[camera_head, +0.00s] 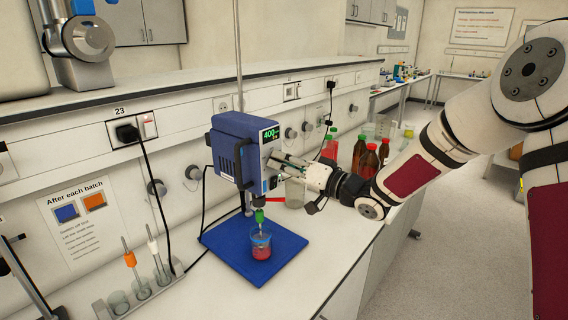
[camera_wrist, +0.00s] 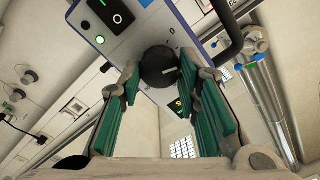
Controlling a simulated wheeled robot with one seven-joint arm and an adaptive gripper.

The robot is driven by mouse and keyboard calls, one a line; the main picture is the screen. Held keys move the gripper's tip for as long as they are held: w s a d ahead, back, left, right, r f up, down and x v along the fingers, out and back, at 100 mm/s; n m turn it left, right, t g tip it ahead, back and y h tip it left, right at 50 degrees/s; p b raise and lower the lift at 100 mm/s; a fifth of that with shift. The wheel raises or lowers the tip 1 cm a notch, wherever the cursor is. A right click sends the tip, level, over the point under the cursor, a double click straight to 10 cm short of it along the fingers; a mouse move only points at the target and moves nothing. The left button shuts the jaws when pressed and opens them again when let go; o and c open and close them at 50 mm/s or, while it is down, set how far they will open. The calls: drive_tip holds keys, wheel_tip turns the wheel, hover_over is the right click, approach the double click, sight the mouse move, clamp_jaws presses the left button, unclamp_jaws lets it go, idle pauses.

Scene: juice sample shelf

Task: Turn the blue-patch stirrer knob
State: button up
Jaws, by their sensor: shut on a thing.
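The blue overhead stirrer (camera_head: 232,146) hangs on a rod above a blue base plate (camera_head: 229,238). Its green display reads about 400. In the wrist view, the dark round knob (camera_wrist: 158,66) with a pale mark sits on the stirrer's front. My gripper (camera_head: 279,163) reaches the stirrer front from the right. In the wrist view, the green-padded fingers of my gripper (camera_wrist: 160,78) are closed on the knob, one on each side. The knob is hidden by the gripper in the head view.
A beaker of red liquid (camera_head: 261,250) stands on the plate under the stirrer. Red and brown bottles (camera_head: 368,160) stand behind my gripper. A tube rack (camera_head: 140,292), black cables and a "After each batch" notice (camera_head: 75,222) are at left.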

drive_tip(key=shift+m+t+p, duration=0.3)
drive_tip(key=shift+m+p, duration=0.15)
drive_tip(key=shift+m, duration=3.65)
drive_tip(key=shift+f, duration=0.1)
drive_tip(key=o, duration=1.1)
drive_tip(key=shift+o, duration=0.2)
drive_tip(key=v, duration=1.2)
